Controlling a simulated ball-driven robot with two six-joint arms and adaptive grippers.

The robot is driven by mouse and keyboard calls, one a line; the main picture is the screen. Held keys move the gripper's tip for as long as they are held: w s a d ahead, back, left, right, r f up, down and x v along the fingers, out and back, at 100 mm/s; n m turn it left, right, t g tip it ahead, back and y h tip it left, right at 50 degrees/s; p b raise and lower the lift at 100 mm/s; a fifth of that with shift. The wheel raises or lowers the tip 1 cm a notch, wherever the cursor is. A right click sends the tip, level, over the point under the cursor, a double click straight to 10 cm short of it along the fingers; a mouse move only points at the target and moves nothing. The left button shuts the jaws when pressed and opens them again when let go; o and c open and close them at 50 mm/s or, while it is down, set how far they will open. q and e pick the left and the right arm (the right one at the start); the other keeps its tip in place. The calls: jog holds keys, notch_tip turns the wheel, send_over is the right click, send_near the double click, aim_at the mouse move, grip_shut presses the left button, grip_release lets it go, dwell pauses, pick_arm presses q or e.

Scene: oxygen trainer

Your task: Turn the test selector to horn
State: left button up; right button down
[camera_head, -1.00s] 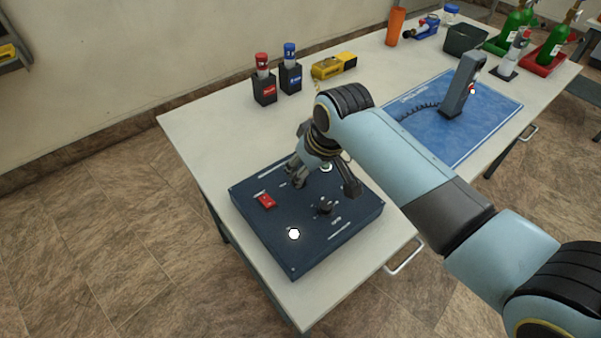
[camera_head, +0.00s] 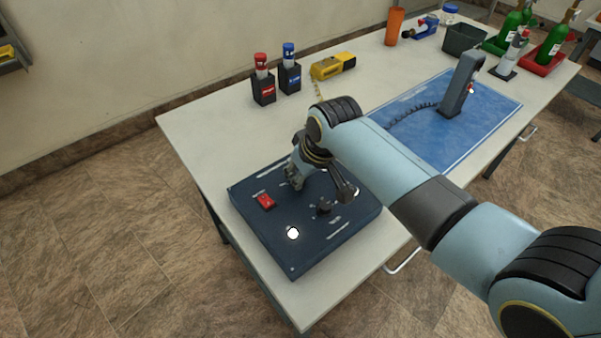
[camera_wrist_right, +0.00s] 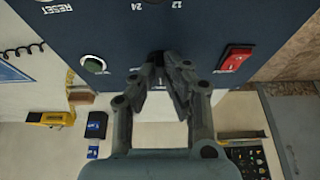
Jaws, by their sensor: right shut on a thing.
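A dark blue control panel (camera_head: 262,240) lies near the table's front left corner. It carries a red rocker switch (camera_head: 265,201), a lit white lamp (camera_head: 292,233) and a black knob (camera_head: 323,207). My right gripper (camera_head: 297,182) is down at the panel's back part. In the right wrist view my right gripper (camera_wrist_right: 160,72) is closed on a small dark knob (camera_wrist_right: 156,57) between the green button (camera_wrist_right: 94,65) and the red rocker switch (camera_wrist_right: 235,57). The fingers hide most of that knob and its markings, so its setting cannot be read. My left gripper is out of view.
A grey stand with a coiled cord (camera_head: 455,90) is on a blue mat (camera_head: 420,150) to the right. The table left of the panel is clear.

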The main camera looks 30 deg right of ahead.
jog(key=n, duration=0.1)
jog(key=n+y+p, duration=0.1)
jog(key=shift+w+d+r+n+p, duration=0.1)
jog(key=shift+d+r+n+p, duration=0.05)
jog(key=shift+n+p, duration=0.15)
jog(key=n+y, duration=0.1)
jog(key=n, duration=0.1)
jog(key=shift+d+n+g, duration=0.1)
jog(key=shift+n+g, duration=0.2)
jog(key=shift+n, duration=0.1)
jog(key=n, duration=0.2)
jog(key=shift+w+n+g+y, duration=0.15)
jog(key=shift+n+g+y, duration=0.15)
jog(key=shift+g+y, duration=0.1)
jog(key=shift+d+n+g+y+b, duration=0.1)
jog(key=shift+n+g+y+b, duration=0.45)
jog(key=shift+n, duration=1.35)
jog(key=c, duration=1.4)
grip_release()
jog(key=shift+w, duration=0.1)
